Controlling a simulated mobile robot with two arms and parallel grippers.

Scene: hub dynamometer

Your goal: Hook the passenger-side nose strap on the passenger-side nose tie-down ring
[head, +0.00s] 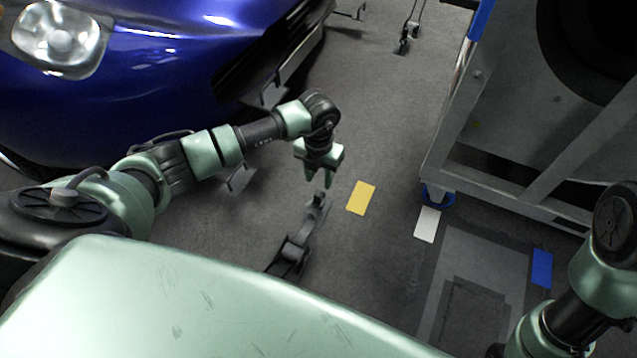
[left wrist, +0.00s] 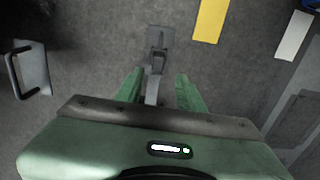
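My left gripper (head: 319,182) points down over the floor in front of the blue car (head: 150,60). In the left wrist view its two green fingers (left wrist: 158,88) are apart, with nothing held. A dark strap assembly with a grey end piece (head: 297,240), seemingly the nose strap, lies just below and in front of them; it also shows between and beyond the fingers in the left wrist view (left wrist: 157,55). A grey bracket with a dark loop (head: 240,178), perhaps the tie-down ring, is left of the gripper; it shows at the left wrist view's left edge (left wrist: 30,70). My right gripper is out of view.
A wheeled metal frame (head: 440,150) stands at the right. Yellow (head: 361,198), white (head: 427,224) and blue (head: 542,268) floor markers lie flat. Another hooked strap (head: 405,40) is farther back. Open grey floor lies between car and frame.

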